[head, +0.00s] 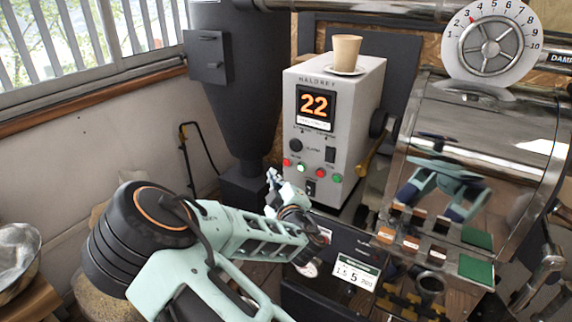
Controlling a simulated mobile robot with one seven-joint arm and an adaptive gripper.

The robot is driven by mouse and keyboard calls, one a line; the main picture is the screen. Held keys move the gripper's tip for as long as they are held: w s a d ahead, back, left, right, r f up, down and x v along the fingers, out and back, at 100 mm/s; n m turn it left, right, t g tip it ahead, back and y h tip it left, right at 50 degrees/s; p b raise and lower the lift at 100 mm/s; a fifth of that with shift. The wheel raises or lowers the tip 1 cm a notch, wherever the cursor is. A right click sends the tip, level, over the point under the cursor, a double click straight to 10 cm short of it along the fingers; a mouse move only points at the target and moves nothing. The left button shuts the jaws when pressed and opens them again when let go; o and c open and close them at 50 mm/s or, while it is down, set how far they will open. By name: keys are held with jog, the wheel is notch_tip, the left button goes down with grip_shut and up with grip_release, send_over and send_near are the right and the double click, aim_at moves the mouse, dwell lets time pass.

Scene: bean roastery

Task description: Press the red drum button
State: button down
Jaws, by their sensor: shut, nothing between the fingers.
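The grey control box (329,120) stands right of centre in the head view, with a lit display (313,104) reading 22. My gripper (272,178) is shut and empty, just left of the box's lower front. Contact cannot be made out.
A paper cup (346,53) on a saucer stands on the box. The shiny roaster drum (480,150) is at the right, below a numbered dial (491,42). A dark panel with a white card (357,274) lies below the box. A metal bowl (16,258) is at far left.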

aim_at(284, 167)
jog(key=shift+w+d, duration=0.5)
jog(key=shift+w, duration=0.3)
jog(key=shift+w+d, duration=0.5)
jog(key=shift+w, duration=0.25)
jog(key=shift+w+d+b, duration=0.1)
jog(key=shift+b, duration=0.25)
jog(key=shift+w+d, duration=0.2)
jog(key=shift+w, duration=0.05)
jog(key=shift+w+d, duration=0.2)
jog(key=shift+w, duration=0.15)
dwell(0.9)
jog(key=shift+s+a+b, duration=0.3)
jog(key=shift+s+a, duration=0.1)
jog(key=shift+s, duration=0.3)
jog(key=s+a, duration=0.1)
jog(key=s, duration=0.1)
jog(key=s+a, duration=0.2)
jog(key=shift+s, duration=0.1)
dwell(0.4)
